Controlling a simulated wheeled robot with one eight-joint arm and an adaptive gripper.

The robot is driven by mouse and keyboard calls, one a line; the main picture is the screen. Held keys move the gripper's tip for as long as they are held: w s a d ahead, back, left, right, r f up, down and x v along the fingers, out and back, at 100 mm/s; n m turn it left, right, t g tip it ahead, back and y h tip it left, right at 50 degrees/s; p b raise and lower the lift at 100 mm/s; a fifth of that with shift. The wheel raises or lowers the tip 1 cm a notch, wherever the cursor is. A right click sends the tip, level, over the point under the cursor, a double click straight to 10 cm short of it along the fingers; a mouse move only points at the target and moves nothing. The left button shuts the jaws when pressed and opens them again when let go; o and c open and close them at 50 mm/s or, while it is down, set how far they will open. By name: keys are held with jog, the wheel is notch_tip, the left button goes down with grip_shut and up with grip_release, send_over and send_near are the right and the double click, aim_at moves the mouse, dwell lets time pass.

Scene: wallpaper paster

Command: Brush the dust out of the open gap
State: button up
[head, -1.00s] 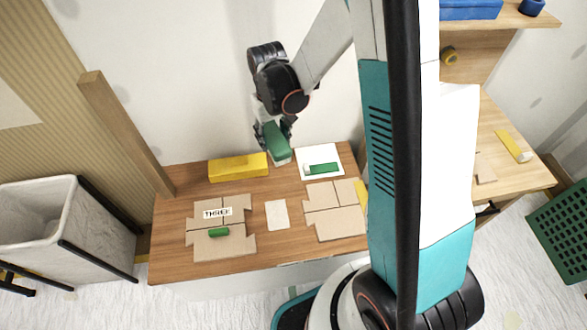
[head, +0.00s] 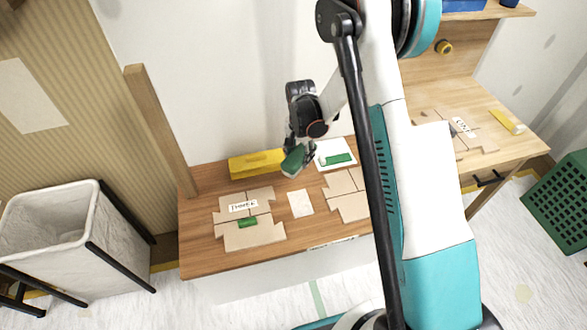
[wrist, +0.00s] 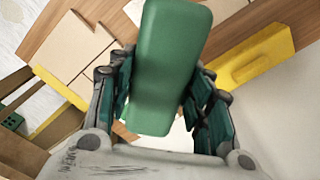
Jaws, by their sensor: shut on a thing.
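My gripper (head: 297,148) is shut on a green brush-like tool with a pale lower edge (head: 294,160). The green tool (wrist: 168,60) fills the middle of the wrist view, between the two fingers. It is above the table, right of the yellow block (head: 257,163). On the table, a left tan panel layout (head: 262,233) carries a white label and a small green piece (head: 247,222), with seams between its panels. A right panel layout (head: 345,190) is partly hidden by my arm. I cannot tell which seam is the open gap, and no dust is clear.
A pale card (head: 301,203) lies between the layouts. A white sheet with a green item (head: 338,158) lies behind. A wooden post (head: 160,130) and a white bin (head: 65,240) stand left. A second desk (head: 505,145) and a green crate (head: 560,200) are right.

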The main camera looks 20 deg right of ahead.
jog(key=w+f+m, duration=0.2)
jog(key=f+m, duration=0.2)
jog(key=f, duration=0.1)
jog(key=w+f+m+b, duration=0.1)
jog(key=w+f+m, duration=0.2)
jog(key=f, duration=0.3)
jog(key=shift+w+f+m, duration=0.25)
jog(key=shift+m, duration=0.15)
jog(key=shift+a+b, duration=0.1)
jog(key=shift+b, duration=0.4)
jog(key=shift+f+b, duration=0.9)
jog(key=shift+f, duration=2.35)
